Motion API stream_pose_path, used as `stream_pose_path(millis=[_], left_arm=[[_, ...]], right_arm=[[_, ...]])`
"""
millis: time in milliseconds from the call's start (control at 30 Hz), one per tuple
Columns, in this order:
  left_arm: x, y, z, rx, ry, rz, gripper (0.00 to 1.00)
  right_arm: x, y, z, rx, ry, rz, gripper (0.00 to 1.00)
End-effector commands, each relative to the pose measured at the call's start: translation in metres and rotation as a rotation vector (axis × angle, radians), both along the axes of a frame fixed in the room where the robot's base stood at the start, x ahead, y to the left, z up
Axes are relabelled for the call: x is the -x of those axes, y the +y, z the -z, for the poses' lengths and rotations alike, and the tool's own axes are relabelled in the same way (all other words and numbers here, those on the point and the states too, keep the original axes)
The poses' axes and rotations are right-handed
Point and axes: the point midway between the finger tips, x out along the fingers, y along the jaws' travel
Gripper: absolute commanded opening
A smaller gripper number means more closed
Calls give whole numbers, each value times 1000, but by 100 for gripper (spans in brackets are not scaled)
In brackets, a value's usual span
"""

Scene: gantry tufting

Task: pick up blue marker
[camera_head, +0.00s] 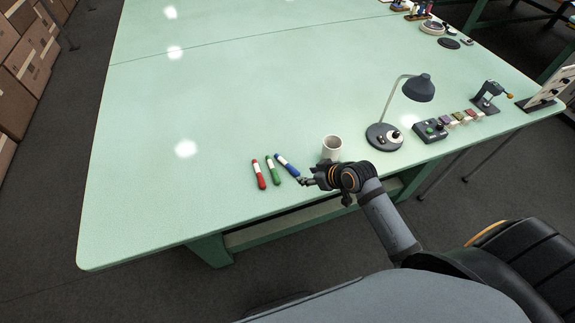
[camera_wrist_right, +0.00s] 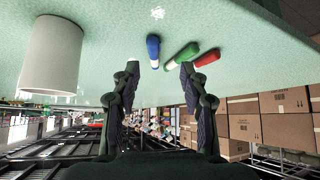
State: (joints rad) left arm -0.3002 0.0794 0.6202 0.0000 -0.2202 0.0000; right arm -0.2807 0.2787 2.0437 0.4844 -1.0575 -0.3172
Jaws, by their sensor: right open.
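The blue marker (camera_head: 285,163) lies on the green table, to the right of a green marker (camera_head: 272,170) and a red marker (camera_head: 258,174). It also shows in the right wrist view (camera_wrist_right: 153,46), just beyond the fingers, with the green marker (camera_wrist_right: 183,54) and red marker (camera_wrist_right: 207,58) to its right. My right gripper (camera_head: 304,182) is close to the near end of the blue marker. In the right wrist view its two fingers (camera_wrist_right: 158,68) are apart with nothing held between them. My left gripper is not in view.
A white mug (camera_head: 332,147) stands just behind and right of my right gripper. A dark desk lamp (camera_head: 384,136) and a control box (camera_head: 429,131) stand farther right. The table (camera_head: 160,190) is clear left of the markers.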

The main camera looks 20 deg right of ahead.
Motion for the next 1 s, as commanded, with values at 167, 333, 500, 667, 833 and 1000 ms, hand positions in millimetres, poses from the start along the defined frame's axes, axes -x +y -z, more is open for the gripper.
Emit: stream_pose_path(millis=[167, 333, 500, 667, 833, 1000], left_arm=[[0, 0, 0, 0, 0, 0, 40], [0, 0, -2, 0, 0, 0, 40], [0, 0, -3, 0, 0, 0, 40], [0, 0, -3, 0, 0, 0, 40], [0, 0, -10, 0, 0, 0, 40], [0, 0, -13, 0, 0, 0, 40]], right_arm=[[-23, -3, -5, -27, -64, -20, 44], [-34, 2, 5, -32, -65, -15, 44], [-52, 10, 25, -29, -63, -17, 44], [-57, 13, 32, -26, -63, -18, 44], [-67, 17, 38, -29, -62, -17, 44], [-86, 24, 57, -27, -61, -17, 44]])
